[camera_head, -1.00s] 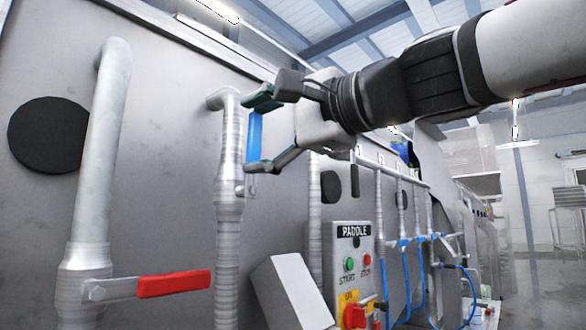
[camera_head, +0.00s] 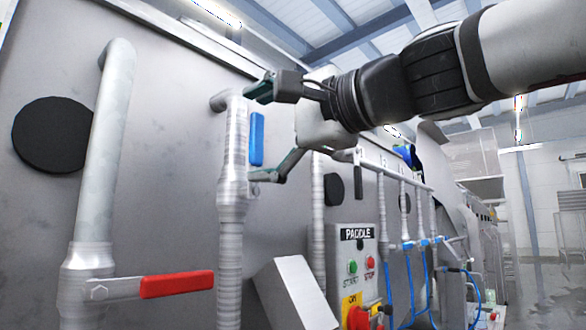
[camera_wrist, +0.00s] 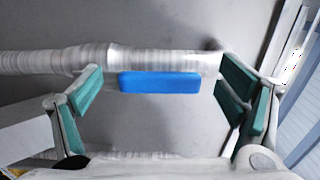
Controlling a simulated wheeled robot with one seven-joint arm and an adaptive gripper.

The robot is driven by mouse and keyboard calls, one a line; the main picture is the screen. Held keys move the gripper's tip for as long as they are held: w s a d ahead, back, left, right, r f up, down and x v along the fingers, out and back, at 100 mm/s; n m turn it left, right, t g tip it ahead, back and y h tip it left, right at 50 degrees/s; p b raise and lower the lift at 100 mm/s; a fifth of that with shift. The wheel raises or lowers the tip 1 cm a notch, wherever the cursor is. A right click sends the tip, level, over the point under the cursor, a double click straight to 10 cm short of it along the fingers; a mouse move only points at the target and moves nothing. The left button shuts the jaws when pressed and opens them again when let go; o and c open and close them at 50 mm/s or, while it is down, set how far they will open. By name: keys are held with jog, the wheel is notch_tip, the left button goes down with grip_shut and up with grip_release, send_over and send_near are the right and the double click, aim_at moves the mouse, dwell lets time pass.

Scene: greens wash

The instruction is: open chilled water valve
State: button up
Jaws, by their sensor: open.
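The valve with the blue handle (camera_head: 256,138), which I take to be the chilled water valve, is on the insulated vertical pipe (camera_head: 233,165) in the head view. The blue handle stands upright, along the pipe. In the wrist view the handle (camera_wrist: 160,82) lies lengthwise between my fingers, parallel to the pipe (camera_wrist: 120,57). My gripper (camera_head: 261,132) is open around the handle, one finger above its upper end and one below its lower end. In the wrist view the gripper (camera_wrist: 160,96) shows gaps at both ends of the handle and holds nothing.
A red valve handle (camera_head: 176,284) sticks out sideways from the bare pipe (camera_head: 105,150) on the left. A paddle control box (camera_head: 358,262) and a grey sloped box (camera_head: 293,293) stand below my gripper. Pipes with blue hoses (camera_head: 408,275) run farther right.

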jog(key=v, duration=1.2)
dwell(0.3)
